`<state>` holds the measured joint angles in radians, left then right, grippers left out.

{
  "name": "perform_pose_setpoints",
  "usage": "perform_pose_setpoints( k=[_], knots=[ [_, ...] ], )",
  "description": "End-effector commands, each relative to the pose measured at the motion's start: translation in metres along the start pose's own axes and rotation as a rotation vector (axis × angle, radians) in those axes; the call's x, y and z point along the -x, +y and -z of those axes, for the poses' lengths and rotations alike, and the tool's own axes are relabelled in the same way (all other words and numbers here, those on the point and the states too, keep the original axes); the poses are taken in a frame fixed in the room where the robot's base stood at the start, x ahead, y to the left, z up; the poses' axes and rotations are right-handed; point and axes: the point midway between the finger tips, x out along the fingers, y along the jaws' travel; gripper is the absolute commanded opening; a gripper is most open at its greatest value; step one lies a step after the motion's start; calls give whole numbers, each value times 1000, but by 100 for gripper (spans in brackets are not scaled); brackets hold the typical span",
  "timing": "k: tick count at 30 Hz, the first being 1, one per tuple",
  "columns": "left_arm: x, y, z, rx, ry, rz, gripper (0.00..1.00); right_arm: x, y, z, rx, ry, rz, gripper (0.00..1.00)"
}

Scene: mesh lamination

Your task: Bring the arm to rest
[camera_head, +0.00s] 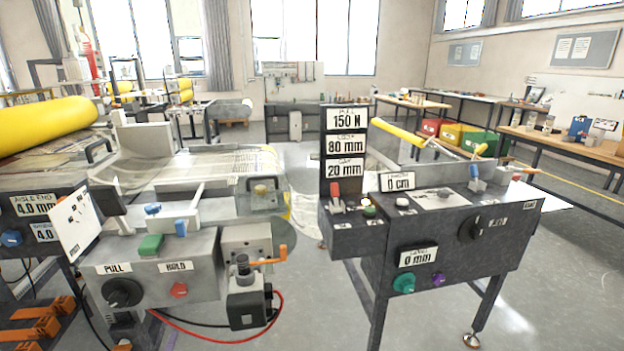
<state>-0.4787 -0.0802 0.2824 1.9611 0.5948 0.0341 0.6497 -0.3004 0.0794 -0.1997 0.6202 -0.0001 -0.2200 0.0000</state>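Neither of my grippers nor my arms shows in the head view. Whether they hold anything cannot be seen. The grey lamination machine (205,268) stands at the left front, with a black knob (122,292) by a PULL label, a red knob (179,289) under a HOLD label, and a green block (150,245) on top. The dark control console (450,245) stands at the right front. It has a red-handled lever (335,190), a teal knob (404,283) and a sign tower (345,150) reading 150 N, 80 mm and 20 mm.
A yellow roll (45,125) lies at the left. Red and black cables (220,340) hang below the grey machine. Red, yellow and green bins (455,135) and workbenches (560,148) stand at the back right. The floor (560,290) is clear at the right front.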

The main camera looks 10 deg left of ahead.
Motion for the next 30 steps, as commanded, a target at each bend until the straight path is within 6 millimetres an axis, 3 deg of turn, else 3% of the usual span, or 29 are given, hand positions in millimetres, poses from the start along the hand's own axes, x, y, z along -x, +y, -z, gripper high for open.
perform_pose_setpoints(
  k=[2, 5, 8, 9, 11, 15, 18, 21, 30],
  knots=[
    [4, -32, -34, -98, -99, 91, 82, 12, 0, 1, 0, 0, 0, 89],
    [28, -94, -94, -304, -303, 231, 82, 27, 0, 2, 0, 0, 0, 89],
    [76, -158, -146, -547, -552, 347, 82, 41, 1, 4, 0, 0, 0, 89],
    [101, -182, -162, -650, -660, 383, 82, 46, 1, 4, 0, 0, 0, 89],
    [143, -216, -177, -807, -831, 427, 82, 54, 1, 5, 0, 0, 0, 89],
    [246, -281, -176, -1145, -1223, 478, 82, 71, 1, 7, 0, 0, 0, 89],
    [294, -305, -158, -1298, -1412, 482, 82, 76, 1, 7, 0, 0, 0, 89],
    [315, -316, -149, -1361, -1497, 480, 82, 76, 1, 7, 0, 0, 0, 89],
    [317, -318, -148, -1365, -1503, 481, 82, 75, 1, 7, 0, 0, 0, 89]
  ],
)
